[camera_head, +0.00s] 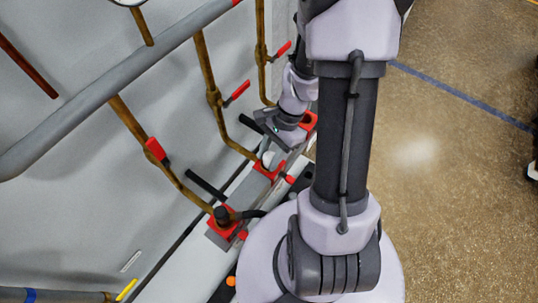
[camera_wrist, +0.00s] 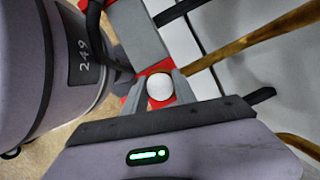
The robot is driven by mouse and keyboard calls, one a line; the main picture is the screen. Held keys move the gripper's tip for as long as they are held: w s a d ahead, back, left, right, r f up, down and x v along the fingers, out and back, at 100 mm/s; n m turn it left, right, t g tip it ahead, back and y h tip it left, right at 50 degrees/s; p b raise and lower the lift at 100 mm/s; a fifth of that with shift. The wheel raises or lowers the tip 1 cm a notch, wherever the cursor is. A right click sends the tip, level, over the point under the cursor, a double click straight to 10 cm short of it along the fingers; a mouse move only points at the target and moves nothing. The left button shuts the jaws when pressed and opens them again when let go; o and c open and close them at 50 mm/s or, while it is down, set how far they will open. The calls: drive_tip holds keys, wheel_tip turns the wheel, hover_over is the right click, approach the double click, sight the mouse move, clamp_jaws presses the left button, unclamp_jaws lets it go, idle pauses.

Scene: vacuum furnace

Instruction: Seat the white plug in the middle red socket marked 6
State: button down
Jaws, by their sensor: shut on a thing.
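The white plug (camera_wrist: 159,88) shows in the wrist view as a round white top between the two fingers of my gripper (camera_wrist: 158,85), which is shut on it. Red of the middle socket (camera_wrist: 158,68) shows around and behind the plug. In the head view the white plug (camera_head: 267,158) is at the middle red socket (camera_head: 266,170), with my gripper reaching down from above right. The plug's lower end is hidden, so I cannot tell how deep it sits. The number 6 is not readable.
A nearer red socket (camera_head: 221,224) holds a black plug with a dark cable. A farther red socket (camera_head: 308,121) is partly covered by my arm. Brown pipes with red-handled valves (camera_head: 239,91) and a thick grey pipe (camera_head: 110,83) run along the left. Open floor lies right.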

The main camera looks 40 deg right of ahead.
drive_tip(key=shift+f, duration=0.15)
drive_tip(key=c, duration=0.9)
unclamp_jaws()
drive_tip(key=p+v, duration=0.6)
drive_tip(key=v, duration=1.1)
drive_tip(key=shift+d+r, duration=0.15)
drive_tip(key=shift+r, duration=0.05)
